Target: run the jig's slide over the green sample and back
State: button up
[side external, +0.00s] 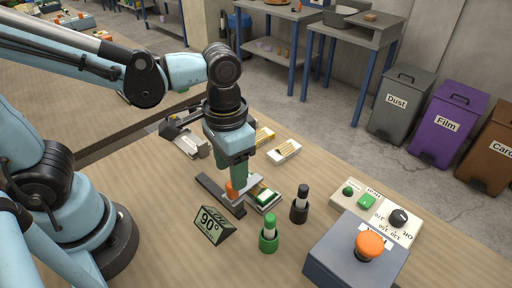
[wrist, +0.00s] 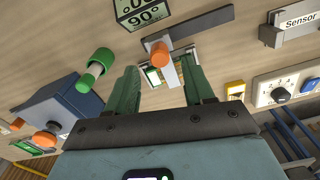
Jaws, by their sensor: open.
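The jig has a dark flat bar (side external: 218,193) and a pale metal slide (side external: 251,186) with an orange knob (side external: 232,187). The green sample (side external: 265,196) lies at the slide's right side, partly covered by it. My gripper (side external: 238,180) points down over the jig, with its green fingers close to the knob. In the wrist view my gripper (wrist: 159,66) is open, its fingers apart on either side of the slide. The knob (wrist: 160,55) shows just beyond the fingertips, and I cannot tell whether a finger touches it.
A 90° sign (side external: 211,225), a green-capped holder (side external: 269,235) and a black one (side external: 300,205) stand close in front and right. A grey box with an orange button (side external: 370,245) and a control panel (side external: 376,208) sit at right. White trays (side external: 283,151) lie behind.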

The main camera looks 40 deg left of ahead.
notch_tip(320, 180, up, 7)
dwell(0.5)
jog(key=shift+r, duration=0.1)
dwell(0.5)
jog(key=shift+f+n, duration=3.05)
jog(key=shift+n, duration=0.3)
jog(key=shift+f+n, duration=3)
jog(key=shift+n, duration=0.35)
grip_shut()
